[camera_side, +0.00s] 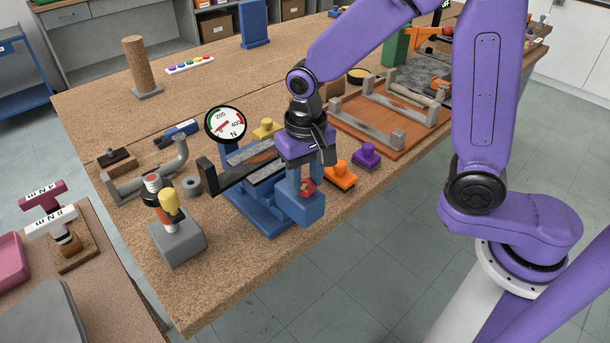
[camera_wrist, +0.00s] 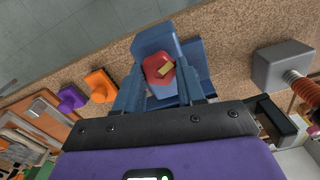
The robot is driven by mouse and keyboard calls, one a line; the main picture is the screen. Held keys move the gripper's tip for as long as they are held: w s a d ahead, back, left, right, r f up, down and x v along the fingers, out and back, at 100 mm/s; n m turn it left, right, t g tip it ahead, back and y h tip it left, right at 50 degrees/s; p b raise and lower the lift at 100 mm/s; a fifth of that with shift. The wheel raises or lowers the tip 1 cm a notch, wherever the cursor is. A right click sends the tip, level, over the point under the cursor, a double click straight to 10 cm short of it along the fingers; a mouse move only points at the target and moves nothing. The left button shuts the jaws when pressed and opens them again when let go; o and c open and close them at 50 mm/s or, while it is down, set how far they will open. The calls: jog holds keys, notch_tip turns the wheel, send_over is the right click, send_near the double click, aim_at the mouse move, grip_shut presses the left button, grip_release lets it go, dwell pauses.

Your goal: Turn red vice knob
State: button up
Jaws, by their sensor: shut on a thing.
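The red vice knob (camera_wrist: 158,70) with a yellow mark on its face shows between my gripper's fingers in the wrist view. In the side view the knob (camera_side: 307,187) is partly hidden by the fingers, at the front end of the blue vice (camera_side: 262,217). My gripper (camera_side: 308,180) points down over that end and is shut on the knob. The fingers (camera_wrist: 163,90) stand on both sides of it in the wrist view. A round force gauge marked N (camera_side: 226,124) stands at the vice's far end. A dark bar and grey jaws lie across the vice.
An orange knob-shaped block (camera_side: 341,176) and a purple one (camera_side: 367,155) stand close right of my gripper. A grey block with a yellow-topped tool (camera_side: 177,241) stands to the left. A wooden tray with a metal frame (camera_side: 385,136) lies behind right. The table's front edge is close.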

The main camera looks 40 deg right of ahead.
aim_at(306, 185)
jog(key=shift+s+f, duration=0.1)
jog(key=shift+s, duration=0.2)
jog(key=o, duration=1)
jog(key=shift+o, duration=0.2)
jog(key=shift+w, duration=0.1)
jog(key=shift+w+r, duration=0.1)
jog(key=shift+r, duration=0.25)
notch_tip(306, 185, up, 17)
jog(key=shift+f, duration=0.15)
